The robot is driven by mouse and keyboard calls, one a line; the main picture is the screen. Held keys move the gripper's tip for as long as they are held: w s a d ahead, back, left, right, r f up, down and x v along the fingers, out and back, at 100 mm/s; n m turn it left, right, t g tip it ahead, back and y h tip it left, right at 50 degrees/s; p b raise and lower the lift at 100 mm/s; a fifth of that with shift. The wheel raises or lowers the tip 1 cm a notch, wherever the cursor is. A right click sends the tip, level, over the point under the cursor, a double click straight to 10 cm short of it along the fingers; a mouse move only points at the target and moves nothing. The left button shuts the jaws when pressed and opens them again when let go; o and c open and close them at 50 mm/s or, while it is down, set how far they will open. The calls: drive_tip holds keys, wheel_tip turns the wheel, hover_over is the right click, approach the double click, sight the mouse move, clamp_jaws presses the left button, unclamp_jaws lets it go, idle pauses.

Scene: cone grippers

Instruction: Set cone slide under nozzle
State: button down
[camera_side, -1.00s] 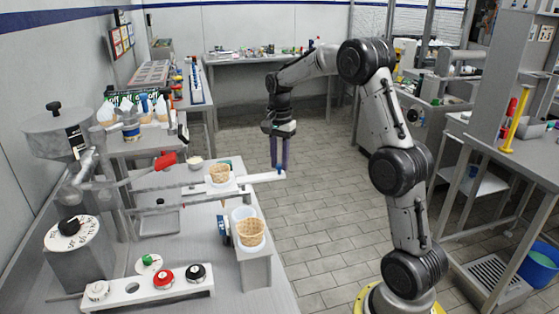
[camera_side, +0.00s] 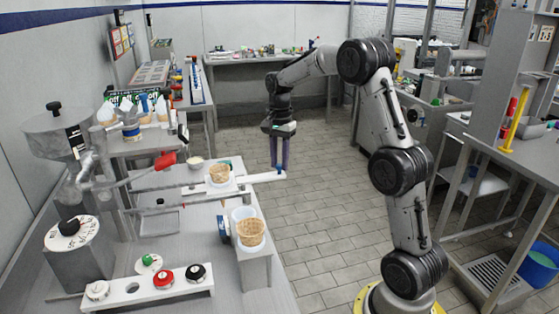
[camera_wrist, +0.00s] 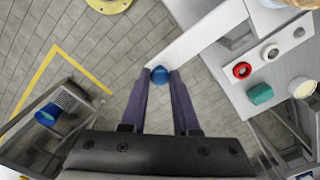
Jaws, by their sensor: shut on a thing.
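The cone slide is a white bar (camera_side: 252,180) reaching right from the machine side. A wafer cone (camera_side: 219,173) stands upright in a white holder on it. My gripper (camera_side: 279,168) points down at the bar's right end, shut on the blue knob (camera_wrist: 159,74) there. In the wrist view my two purple fingers (camera_wrist: 161,76) sit either side of the knob, and the bar (camera_wrist: 207,38) runs away to the upper right. The dispensing machine with its grey hopper (camera_side: 57,131) and red handle (camera_side: 165,160) stands to the left. I cannot clearly make out the nozzle.
A second wafer cone (camera_side: 251,232) sits in a white cup on the front stand (camera_side: 256,270). A white panel (camera_side: 146,291) with red and black knobs lies at the front left, next to a dial (camera_side: 70,233). The tiled floor right of the bench is clear.

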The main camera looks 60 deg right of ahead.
sight(252, 178)
drive_tip(key=w+a, duration=0.5)
drive_tip(key=w, duration=0.1)
drive_tip(key=shift+a, duration=0.4)
drive_tip(key=c, duration=0.7)
unclamp_jaws()
drive_tip(key=shift+s, duration=0.1)
drive_tip(key=shift+o, duration=0.2)
wheel_tip(252, 178, up, 14)
